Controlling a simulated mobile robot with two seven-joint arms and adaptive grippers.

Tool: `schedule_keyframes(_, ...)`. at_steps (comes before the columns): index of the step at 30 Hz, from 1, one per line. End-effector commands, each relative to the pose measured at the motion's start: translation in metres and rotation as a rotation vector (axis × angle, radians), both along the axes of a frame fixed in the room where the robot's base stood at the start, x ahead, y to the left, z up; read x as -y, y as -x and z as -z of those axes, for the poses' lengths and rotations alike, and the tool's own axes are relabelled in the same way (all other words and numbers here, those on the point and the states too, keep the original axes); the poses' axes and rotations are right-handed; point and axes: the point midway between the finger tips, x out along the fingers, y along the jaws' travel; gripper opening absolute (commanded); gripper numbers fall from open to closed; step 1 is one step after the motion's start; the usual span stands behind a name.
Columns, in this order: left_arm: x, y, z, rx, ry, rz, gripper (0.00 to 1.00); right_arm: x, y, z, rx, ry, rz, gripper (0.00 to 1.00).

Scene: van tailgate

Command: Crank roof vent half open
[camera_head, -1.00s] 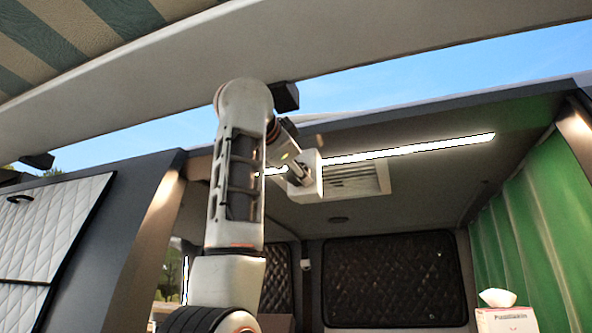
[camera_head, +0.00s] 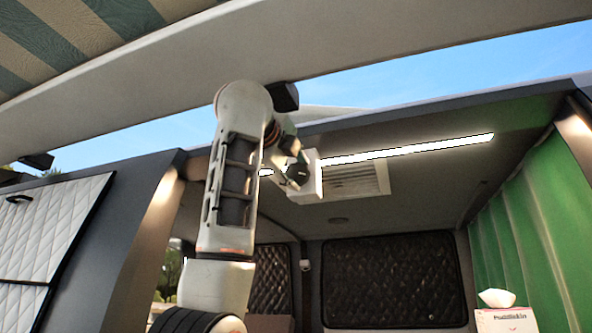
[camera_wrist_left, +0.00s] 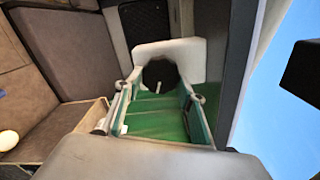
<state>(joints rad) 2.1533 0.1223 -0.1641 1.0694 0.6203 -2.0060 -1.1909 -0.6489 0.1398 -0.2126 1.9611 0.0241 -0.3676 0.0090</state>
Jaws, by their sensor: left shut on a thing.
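The roof vent (camera_head: 358,180) is a white louvred grille in the van's ceiling. A white housing (camera_head: 315,180) sits at its left side and hides part of it. My left gripper (camera_head: 297,174) is at this housing, shut on the dark round crank knob. In the left wrist view the crank knob (camera_wrist_left: 160,73) lies between the fingertips of my left gripper (camera_wrist_left: 160,90), in front of the white housing (camera_wrist_left: 195,55). A pale lid (camera_head: 335,112) shows above the roof edge outside. My right gripper is not in view.
A bright light strip (camera_head: 410,149) runs along the ceiling beside the vent. The raised tailgate (camera_head: 370,50) spans overhead. A green curtain (camera_head: 540,215) hangs at the right, above a tissue box (camera_head: 505,319). Quilted dark panels (camera_head: 390,280) cover the back.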

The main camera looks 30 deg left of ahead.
Motion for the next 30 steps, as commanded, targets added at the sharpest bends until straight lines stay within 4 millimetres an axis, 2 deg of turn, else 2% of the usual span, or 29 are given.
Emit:
schedule_keyframes(6,-0.0006,0.0005,0.0003,-0.043,-0.179,-0.001,0.18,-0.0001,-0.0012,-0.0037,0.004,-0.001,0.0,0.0)
schedule_keyframes(15,-0.0014,0.0004,0.0013,-0.084,-0.352,-0.001,0.18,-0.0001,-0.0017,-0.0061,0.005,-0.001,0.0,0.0)
schedule_keyframes(30,-0.0009,-0.0001,0.0024,-0.104,-0.433,0.001,0.18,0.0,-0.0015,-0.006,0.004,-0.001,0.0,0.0)
